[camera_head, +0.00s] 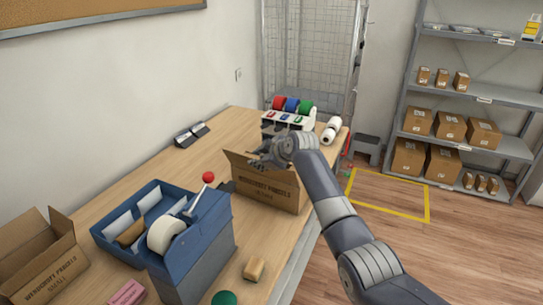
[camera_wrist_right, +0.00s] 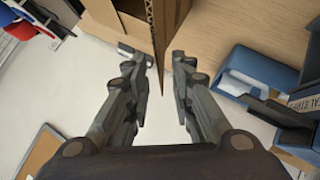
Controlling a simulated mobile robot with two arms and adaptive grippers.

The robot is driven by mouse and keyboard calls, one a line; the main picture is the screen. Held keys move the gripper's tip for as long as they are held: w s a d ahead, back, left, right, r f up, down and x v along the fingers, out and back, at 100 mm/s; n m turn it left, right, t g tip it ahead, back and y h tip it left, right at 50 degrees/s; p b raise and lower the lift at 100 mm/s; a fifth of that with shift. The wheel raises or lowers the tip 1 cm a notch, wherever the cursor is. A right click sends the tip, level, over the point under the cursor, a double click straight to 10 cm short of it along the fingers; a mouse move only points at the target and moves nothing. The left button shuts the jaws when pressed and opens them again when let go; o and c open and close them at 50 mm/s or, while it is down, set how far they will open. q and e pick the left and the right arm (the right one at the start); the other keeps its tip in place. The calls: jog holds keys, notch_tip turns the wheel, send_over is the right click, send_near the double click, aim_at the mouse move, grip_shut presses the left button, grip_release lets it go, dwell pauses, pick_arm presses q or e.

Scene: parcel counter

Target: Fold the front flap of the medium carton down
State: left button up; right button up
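The medium carton (camera_head: 268,190) stands on the table with printed lettering on its near side. A raised flap (camera_head: 243,162) shows at its top left. My right gripper (camera_head: 262,159) is at the carton's top edge, and its arm hides part of the carton's right side. In the right wrist view the two fingers (camera_wrist_right: 160,75) are apart. The carton's flap (camera_wrist_right: 163,40), seen nearly edge-on, reaches between them. I cannot tell whether either finger touches it. The carton's open inside (camera_wrist_right: 128,28) shows beside the flap. My left gripper is not in view.
A small open carton (camera_head: 40,262) is at the far left. A tan block (camera_head: 254,269) lies near the front edge. Colored rolls (camera_head: 292,105) stand behind.

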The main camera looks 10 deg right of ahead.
jog(key=v, duration=1)
jog(key=shift+s, duration=0.2)
jog(key=shift+d, duration=0.1)
jog(key=shift+c, duration=0.6)
